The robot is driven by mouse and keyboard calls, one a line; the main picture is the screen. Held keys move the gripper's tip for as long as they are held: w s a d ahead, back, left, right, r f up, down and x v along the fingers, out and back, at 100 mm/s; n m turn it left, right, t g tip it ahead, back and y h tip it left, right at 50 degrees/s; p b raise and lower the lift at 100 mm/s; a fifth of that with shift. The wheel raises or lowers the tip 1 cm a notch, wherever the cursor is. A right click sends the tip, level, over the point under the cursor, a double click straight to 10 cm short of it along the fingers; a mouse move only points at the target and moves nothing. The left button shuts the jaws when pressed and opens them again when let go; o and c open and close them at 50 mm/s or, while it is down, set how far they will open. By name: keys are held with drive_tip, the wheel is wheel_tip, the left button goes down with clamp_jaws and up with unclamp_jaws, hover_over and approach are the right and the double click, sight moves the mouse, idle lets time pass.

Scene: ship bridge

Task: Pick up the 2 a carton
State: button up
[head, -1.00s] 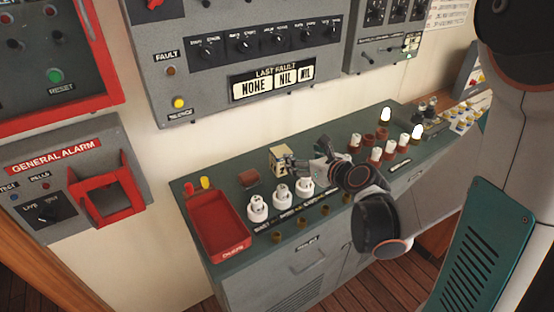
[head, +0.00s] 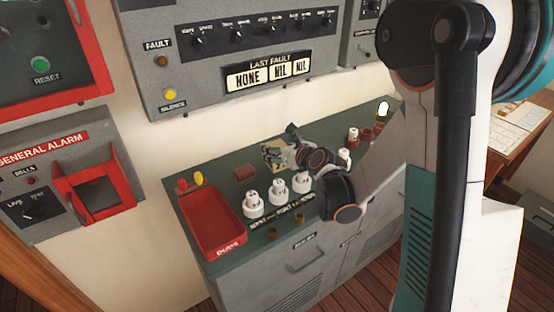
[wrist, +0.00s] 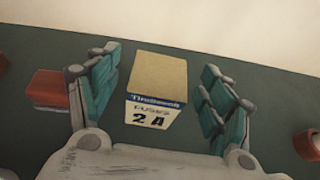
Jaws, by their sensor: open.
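The 2 A carton (wrist: 158,85) is a small tan box with a white and blue front label reading "FUSES 2 A". It stands upright on the green top of the grey cabinet (head: 232,168), toward the wall. In the wrist view my gripper (wrist: 160,90) is open, with one teal-padded finger on each side of the carton and a gap on both sides. In the head view my gripper (head: 277,152) covers most of the carton.
A red tray (head: 211,226) lies at the cabinet's left end. White numbered fuse holders (head: 277,193) stand in front of the carton. A reddish-brown block (head: 244,173) sits left of it and also shows in the wrist view (wrist: 48,89). The wall is close behind.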

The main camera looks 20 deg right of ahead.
drive_tip(key=shift+w, duration=0.2)
drive_tip(key=c, duration=1.4)
drive_tip(key=shift+r, duration=0.1)
